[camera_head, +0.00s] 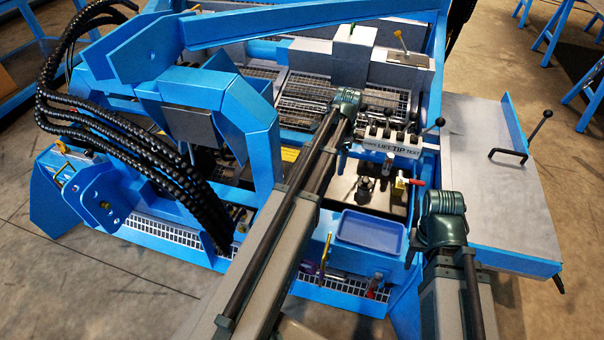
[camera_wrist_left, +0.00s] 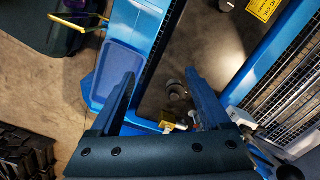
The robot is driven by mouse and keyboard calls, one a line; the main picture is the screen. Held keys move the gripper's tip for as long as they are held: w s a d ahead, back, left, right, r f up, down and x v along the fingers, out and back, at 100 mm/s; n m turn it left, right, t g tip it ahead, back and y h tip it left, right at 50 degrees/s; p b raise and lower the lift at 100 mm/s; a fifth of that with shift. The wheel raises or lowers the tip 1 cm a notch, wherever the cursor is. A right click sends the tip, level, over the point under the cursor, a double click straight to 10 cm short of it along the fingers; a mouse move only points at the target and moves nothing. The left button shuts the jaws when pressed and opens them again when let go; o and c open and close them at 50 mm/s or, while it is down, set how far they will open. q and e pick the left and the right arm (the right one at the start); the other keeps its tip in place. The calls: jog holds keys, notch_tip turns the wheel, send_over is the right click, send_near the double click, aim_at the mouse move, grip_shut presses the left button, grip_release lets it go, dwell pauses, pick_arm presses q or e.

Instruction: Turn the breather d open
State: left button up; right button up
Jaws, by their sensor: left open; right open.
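A small dark knobbed fitting (camera_head: 365,186), which looks like a breather, stands in the dark bay just right of my left arm. It also shows in the left wrist view (camera_wrist_left: 176,92); I cannot read a letter on it or tell its turn. My left gripper (camera_wrist_left: 160,76) is open and empty, its two fingers on either side of the fitting in that view, with the fitting apparently beyond them and untouched. In the head view its fingers are hidden. My right gripper (camera_head: 440,222) is at the bay's right edge, its jaws hardly visible, with nothing seen in it.
A blue tray (camera_head: 370,230) sits in front of the bay. A yellow block (camera_head: 399,184) with a red handle (camera_head: 416,182) is right of the fitting. A lever bank (camera_head: 392,145) stands behind. A grey side table (camera_head: 505,190) with a black handle is at right. Black hoses (camera_head: 130,140) hang at left.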

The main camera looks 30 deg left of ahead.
pick_arm(q)
jog(key=w+a+f+m+b, duration=0.2)
jog(key=w+a, duration=0.1)
jog(key=a, duration=0.6)
jog(key=w+a+f+m+b, duration=0.1)
jog(key=w+a+f, duration=0.2)
jog(key=a, duration=0.5)
notch_tip(320, 180, down, 14)
jog(key=b, duration=1.4)
jog(key=shift+s+r, duration=0.1)
jog(key=shift+r, duration=0.05)
pick_arm(e)
notch_tip(320, 180, down, 19)
jog(key=shift+r, duration=0.2)
pick_arm(q)
jog(key=shift+d, duration=0.1)
grip_shut()
